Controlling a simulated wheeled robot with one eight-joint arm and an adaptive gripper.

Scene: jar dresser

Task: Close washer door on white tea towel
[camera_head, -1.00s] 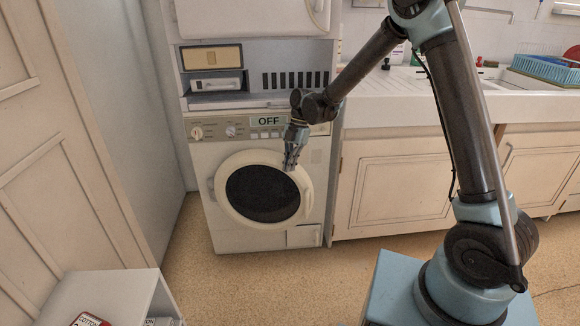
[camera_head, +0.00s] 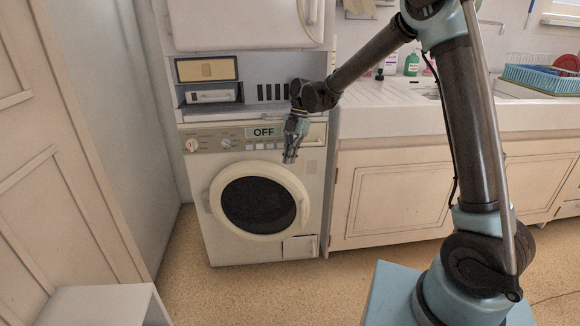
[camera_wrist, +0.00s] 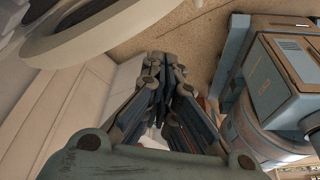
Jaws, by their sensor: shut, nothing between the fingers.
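The washer (camera_head: 312,205) is white, with a display reading OFF. Its round washer door (camera_head: 214,197), a cream ring with dark glass, looks shut or nearly shut against the front; I cannot tell whether it is latched. My gripper (camera_head: 289,159) is shut and empty, pointing down in front of the door's upper right edge; I cannot tell if it touches. In the wrist view, my gripper's fingers (camera_wrist: 155,66) are together, and part of the pale door ring (camera_wrist: 85,40) curves at upper left. No white tea towel shows; the dark glass hides the drum.
A cream cabinet with a sink counter (camera_head: 400,120) stands right of the washer. Another white appliance (camera_head: 245,25) sits above it. A tall panel (camera_head: 150,110) stands close on the left, with a low white box (camera_head: 100,305) at lower left. Floor (camera_head: 270,290) before the washer is clear.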

